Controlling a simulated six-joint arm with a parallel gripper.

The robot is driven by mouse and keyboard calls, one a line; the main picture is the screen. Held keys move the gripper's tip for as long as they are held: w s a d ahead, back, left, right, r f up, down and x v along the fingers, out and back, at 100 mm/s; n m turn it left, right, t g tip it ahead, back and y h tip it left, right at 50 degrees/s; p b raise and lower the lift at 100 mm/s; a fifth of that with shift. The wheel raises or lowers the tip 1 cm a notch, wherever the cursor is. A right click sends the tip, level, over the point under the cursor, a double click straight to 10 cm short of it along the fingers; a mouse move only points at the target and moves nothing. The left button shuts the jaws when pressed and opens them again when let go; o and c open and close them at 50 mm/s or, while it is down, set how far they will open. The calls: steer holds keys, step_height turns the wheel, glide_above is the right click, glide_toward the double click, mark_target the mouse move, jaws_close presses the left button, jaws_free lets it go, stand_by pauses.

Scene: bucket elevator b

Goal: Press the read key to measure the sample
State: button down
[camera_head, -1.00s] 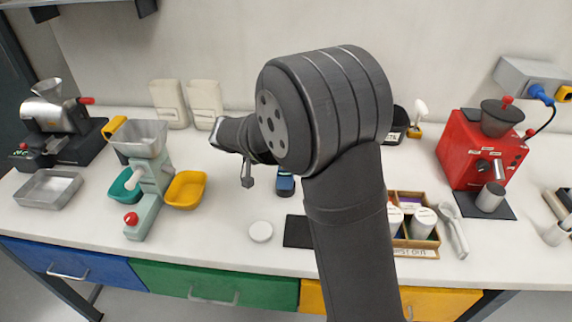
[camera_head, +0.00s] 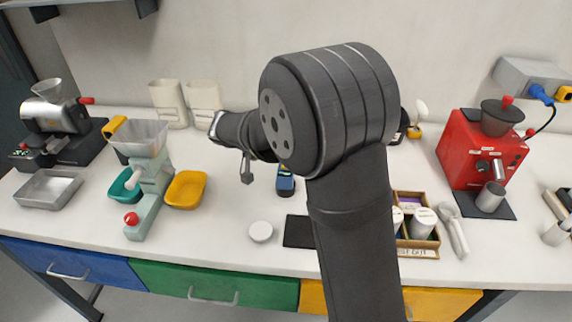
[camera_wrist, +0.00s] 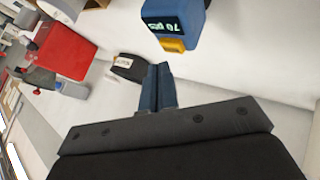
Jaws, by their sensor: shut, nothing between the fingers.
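A small blue meter (camera_wrist: 178,10) stands on the bench. Its dark screen (camera_wrist: 172,26) shows pale green characters, seemingly starting with 70. A yellow key (camera_wrist: 173,45) sticks out from the meter below the screen in the wrist view. In the head view the meter (camera_head: 285,184) is just left of my arm, and its top is partly hidden. My gripper (camera_wrist: 160,70) is shut and empty. In the wrist view its fingertips are just below the yellow key, with a small gap in the picture. In the head view my gripper (camera_head: 247,178) hangs left of the meter.
A white round lid (camera_head: 261,231) and a black mat (camera_head: 298,232) lie in front of the meter. A yellow bowl (camera_head: 186,189) and a green mill (camera_head: 148,185) stand left. A wooden box of jars (camera_head: 418,253) and a red grinder (camera_head: 470,150) stand right.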

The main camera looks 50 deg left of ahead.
steer(key=shift+r, duration=2.5)
steer(key=shift+f, duration=0.1)
step_height(320, 180, up, 4)
